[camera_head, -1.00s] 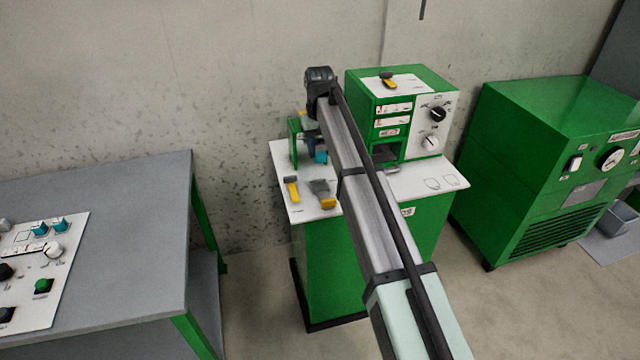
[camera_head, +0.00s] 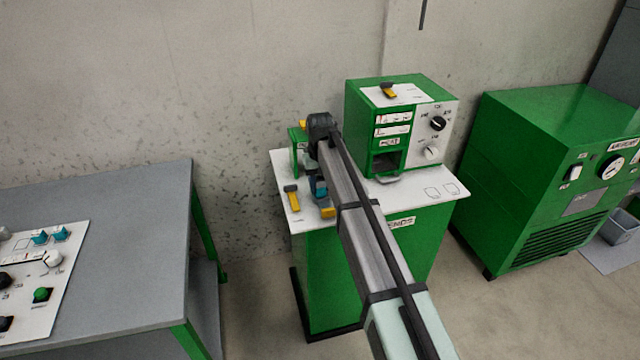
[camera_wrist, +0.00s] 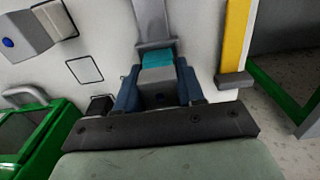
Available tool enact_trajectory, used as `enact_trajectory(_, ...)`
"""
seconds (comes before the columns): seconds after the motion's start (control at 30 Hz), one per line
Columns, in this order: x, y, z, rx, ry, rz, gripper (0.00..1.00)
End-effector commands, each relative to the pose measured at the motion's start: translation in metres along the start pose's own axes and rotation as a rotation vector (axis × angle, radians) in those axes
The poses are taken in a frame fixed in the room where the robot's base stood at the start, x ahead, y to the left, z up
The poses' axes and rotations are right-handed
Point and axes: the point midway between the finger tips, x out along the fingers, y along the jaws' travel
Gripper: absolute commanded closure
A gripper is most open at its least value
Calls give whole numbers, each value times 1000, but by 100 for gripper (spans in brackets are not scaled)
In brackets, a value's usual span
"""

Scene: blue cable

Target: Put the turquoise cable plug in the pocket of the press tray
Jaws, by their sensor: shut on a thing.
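The turquoise cable plug (camera_wrist: 158,59) shows in the wrist view between the two blue fingers of my gripper (camera_wrist: 158,88), which is shut on it. In the head view my gripper (camera_head: 319,188) hangs over the left part of the white table top, and the plug is largely hidden there. A grey part (camera_wrist: 152,18) lies just beyond the plug in the wrist view; I cannot tell whether they touch. The press tray (camera_head: 388,179) appears as a grey lip at the opening of the green press, to the right of my gripper. Its pocket cannot be made out.
A yellow and grey tool (camera_head: 293,199) lies near the table's left edge. Another yellow piece (camera_head: 327,212) shows just in front of my gripper. The green press (camera_head: 390,120) stands at the back right. The table's front right (camera_head: 410,193) is free apart from printed outlines.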

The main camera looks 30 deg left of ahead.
Motion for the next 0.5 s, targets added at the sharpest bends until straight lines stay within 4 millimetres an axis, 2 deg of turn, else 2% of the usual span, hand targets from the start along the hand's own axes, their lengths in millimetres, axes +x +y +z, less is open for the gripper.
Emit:
enact_trajectory(0.27,2,0,0,0,-1,0,92)
enact_trajectory(0.3,3,0,0,0,0,0,60)
enact_trajectory(0.5,2,0,0,0,-1,0,41)
